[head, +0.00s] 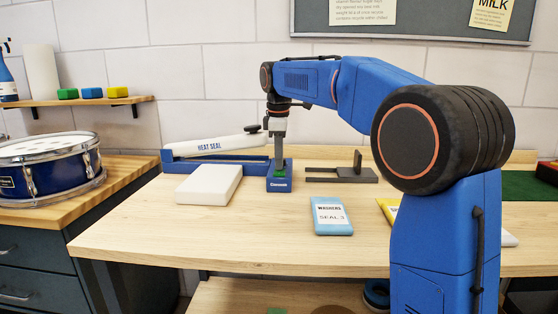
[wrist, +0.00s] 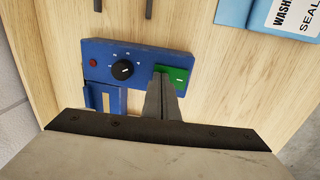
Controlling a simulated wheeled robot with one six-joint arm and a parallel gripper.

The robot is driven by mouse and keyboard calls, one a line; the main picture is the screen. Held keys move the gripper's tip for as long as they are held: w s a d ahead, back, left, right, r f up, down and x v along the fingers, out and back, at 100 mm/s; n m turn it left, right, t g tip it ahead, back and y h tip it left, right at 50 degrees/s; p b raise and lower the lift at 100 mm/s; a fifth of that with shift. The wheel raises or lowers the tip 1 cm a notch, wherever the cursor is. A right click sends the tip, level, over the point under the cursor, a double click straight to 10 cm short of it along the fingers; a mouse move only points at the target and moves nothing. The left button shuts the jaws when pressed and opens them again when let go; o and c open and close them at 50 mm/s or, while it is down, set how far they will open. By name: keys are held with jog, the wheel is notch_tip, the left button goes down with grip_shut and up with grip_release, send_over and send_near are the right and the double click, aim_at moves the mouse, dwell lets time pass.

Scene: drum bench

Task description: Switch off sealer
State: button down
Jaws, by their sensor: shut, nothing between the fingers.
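The heat sealer has a blue base and a white lever arm marked HEAT SEAL (head: 209,147), tilted up at its right end. Its blue control box (head: 280,186) stands at the right end of the base. In the wrist view the box carries a green rocker switch (wrist: 180,75), a black dial (wrist: 122,70) and a dull red lamp (wrist: 93,62). My gripper (head: 278,165) points down over the box, shut and empty. In the wrist view its fingertips (wrist: 160,78) cover the left part of the green switch. I cannot tell whether they touch it.
A white block (head: 209,184) lies left of the control box. A grey bracket (head: 345,174) stands to its right. A blue WASHERS pouch (head: 331,216) lies in front on the right. A drum (head: 50,167) sits on the left counter. The front middle of the bench is clear.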

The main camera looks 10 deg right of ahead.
aim_at(281, 172)
jog(key=shift+s+f, duration=0.1)
jog(key=shift+s, duration=0.05)
jog(key=shift+s+a+r, duration=0.2)
jog(key=shift+s+a, duration=0.05)
jog(key=shift+s, duration=0.35)
dwell(0.3)
notch_tip(281, 172, up, 14)
jog(key=s, duration=0.1)
jog(key=shift+s+a, duration=0.25)
jog(key=shift+s, duration=0.05)
dwell(0.4)
jog(key=shift+w+d, duration=0.55)
jog(key=f, duration=0.4)
jog(key=w+f, duration=0.1)
jog(key=f, duration=0.9)
jog(key=shift+w+d, duration=0.25)
jog(key=shift+w, duration=0.05)
